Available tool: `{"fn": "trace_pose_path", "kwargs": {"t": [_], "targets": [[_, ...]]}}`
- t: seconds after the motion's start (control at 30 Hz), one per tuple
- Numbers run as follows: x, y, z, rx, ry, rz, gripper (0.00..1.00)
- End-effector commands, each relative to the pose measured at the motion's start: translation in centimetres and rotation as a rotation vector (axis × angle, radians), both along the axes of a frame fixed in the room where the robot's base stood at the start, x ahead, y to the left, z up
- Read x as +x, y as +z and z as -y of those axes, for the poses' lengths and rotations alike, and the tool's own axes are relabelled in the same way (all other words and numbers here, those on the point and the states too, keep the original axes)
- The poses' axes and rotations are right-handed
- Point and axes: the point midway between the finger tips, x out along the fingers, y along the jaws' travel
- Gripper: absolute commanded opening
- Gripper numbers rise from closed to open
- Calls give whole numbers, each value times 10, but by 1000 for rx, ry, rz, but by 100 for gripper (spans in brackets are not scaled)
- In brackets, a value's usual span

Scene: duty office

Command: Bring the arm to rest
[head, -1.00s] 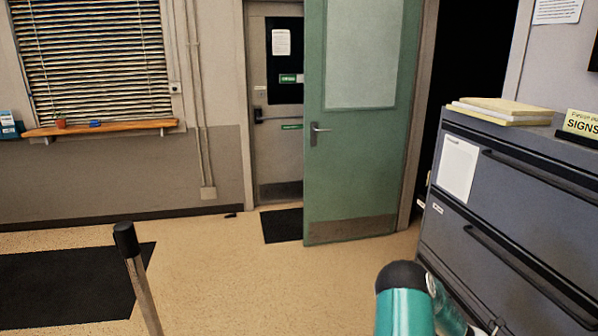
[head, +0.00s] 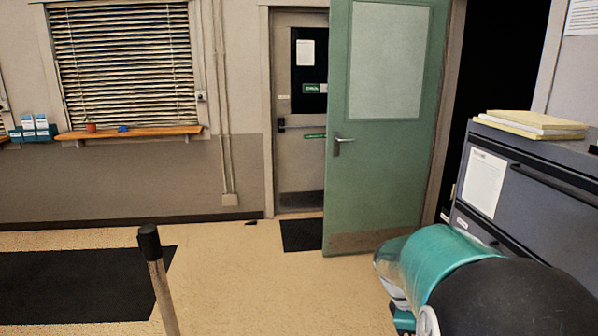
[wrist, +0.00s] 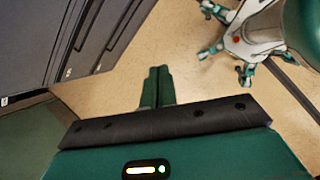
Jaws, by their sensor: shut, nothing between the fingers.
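My gripper (wrist: 157,82) shows in the wrist view, its two green fingers together with nothing between them. It points over the bare tan floor, apart from any object. My own teal and black arm fills the lower right of the head view and hides part of the cabinet there. The gripper's fingers do not show clearly in the head view.
A grey filing cabinet (head: 535,210) stands close at the right, with yellow folders (head: 528,124) on top. A green door (head: 385,150) stands open ahead. A post (head: 160,285) stands at the lower left beside a black mat (head: 75,285). The floor (head: 255,295) between is clear.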

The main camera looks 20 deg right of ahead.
Motion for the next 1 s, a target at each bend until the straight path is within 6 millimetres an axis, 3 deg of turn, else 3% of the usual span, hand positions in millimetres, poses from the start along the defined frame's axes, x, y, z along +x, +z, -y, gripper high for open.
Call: {"fn": "trace_pose_path", "kwargs": {"t": [0.03, 0.27, 0.6, 0.8, 1.0], "targets": [[3, 12, -22, 10, -27, 77, 0], [4, 51, -113, 100, -194, 374, 0], [-31, 93, -234, 329, -446, 703, 0], [-51, 102, -272, 439, -553, 792, 0], [-55, 102, -279, 460, -578, 804, 0]]}}
